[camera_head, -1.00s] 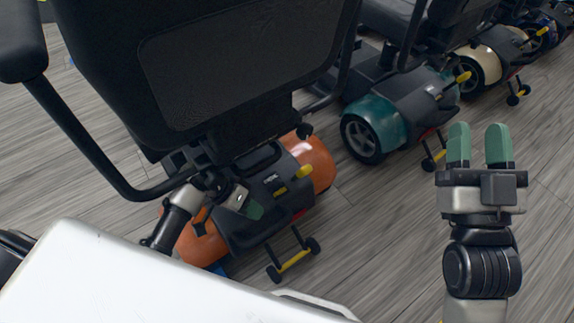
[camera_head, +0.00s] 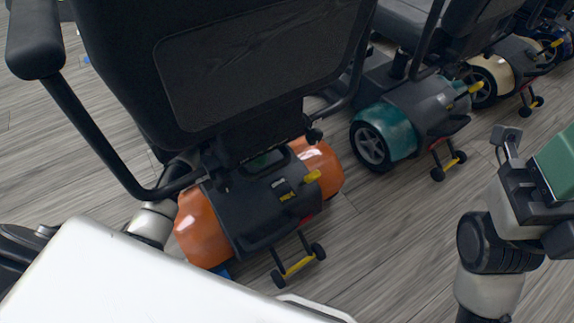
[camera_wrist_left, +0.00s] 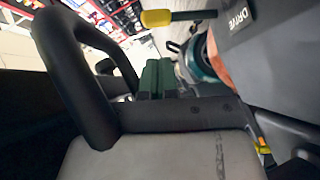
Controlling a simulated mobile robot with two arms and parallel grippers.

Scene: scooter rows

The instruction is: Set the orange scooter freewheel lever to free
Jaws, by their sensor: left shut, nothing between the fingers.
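The orange scooter (camera_head: 203,228) stands with its rear toward me, below its dark seat back. Its yellow freewheel lever (camera_head: 313,176) sticks out at the right of the dark rear housing. In the left wrist view the yellow lever (camera_wrist_left: 170,17) lies beside a "DRIVE" label (camera_wrist_left: 238,15). My left gripper (camera_head: 264,160) is mostly hidden under the seat back; a bit of green shows there. In the left wrist view its green fingers (camera_wrist_left: 155,78) are together and empty, apart from the lever. My right gripper (camera_head: 555,165) is cut off at the right edge; its opening is unclear.
The orange scooter's seat back (camera_head: 250,70) and armrest (camera_head: 35,40) overhang the left arm. Its anti-tip wheels (camera_head: 297,265) stick out behind. A teal scooter (camera_head: 385,135) and a cream one (camera_head: 497,66) stand beyond. Floor (camera_head: 400,240) is clear at lower right.

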